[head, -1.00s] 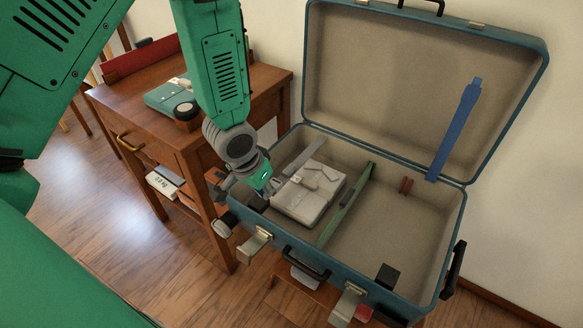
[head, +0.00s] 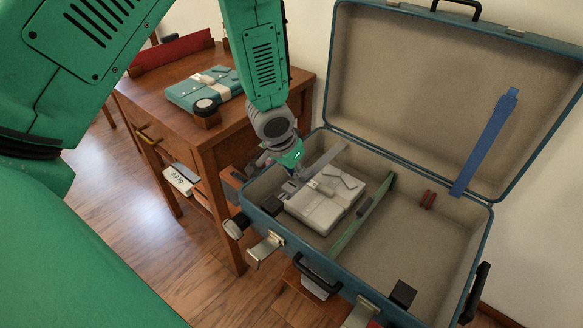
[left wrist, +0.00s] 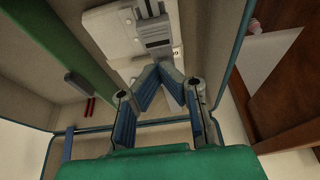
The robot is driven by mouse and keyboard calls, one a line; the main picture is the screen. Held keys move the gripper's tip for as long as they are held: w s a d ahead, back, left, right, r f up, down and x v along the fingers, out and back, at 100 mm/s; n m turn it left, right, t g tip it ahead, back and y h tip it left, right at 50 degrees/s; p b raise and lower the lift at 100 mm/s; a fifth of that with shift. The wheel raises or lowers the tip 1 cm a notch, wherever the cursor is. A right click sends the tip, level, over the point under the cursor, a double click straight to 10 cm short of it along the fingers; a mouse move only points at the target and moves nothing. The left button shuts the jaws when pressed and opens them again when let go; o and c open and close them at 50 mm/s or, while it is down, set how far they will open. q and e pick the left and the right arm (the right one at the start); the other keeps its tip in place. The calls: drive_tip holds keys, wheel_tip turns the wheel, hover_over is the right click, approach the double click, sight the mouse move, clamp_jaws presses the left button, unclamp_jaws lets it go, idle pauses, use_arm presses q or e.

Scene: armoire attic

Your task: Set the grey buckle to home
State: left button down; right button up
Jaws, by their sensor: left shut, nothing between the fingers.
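The open teal suitcase (head: 478,245) holds a folded pale-grey bundle (head: 322,212) at its left. A grey strap (head: 325,156) runs over the left part of the case. In the left wrist view, a dark grey part that looks like the grey buckle (left wrist: 157,35) sits on a strap over the bundle (left wrist: 110,30). In the head view the buckle is hard to tell apart. My left gripper (left wrist: 160,69) is shut and empty, its tips close to the buckle; contact cannot be told. In the head view this gripper (head: 287,184) is inside the case, partly hidden by its own wrist.
A green divider (head: 362,215) stands right of the bundle. A blue strap (head: 485,145) hangs on the open lid. Latches (head: 265,248) and a black handle (head: 316,273) line the front edge. A wooden desk (head: 225,130) stands left. The case's right half is mostly clear.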

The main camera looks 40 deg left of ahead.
sight(290, 188)
use_arm(q)
drive_tip(key=b+x, duration=0.1)
drive_tip(key=x, duration=0.3)
drive_tip(key=shift+w+f, duration=0.1)
drive_tip(key=shift+f, duration=0.2)
drive_tip(key=s, duration=0.2)
drive_tip(key=shift+s+r+p, duration=0.1)
drive_tip(key=shift+s+p, duration=0.15)
drive_tip(key=shift+p, duration=0.15)
drive_tip(key=shift+s+a, duration=0.1)
drive_tip(key=shift+s, duration=0.2)
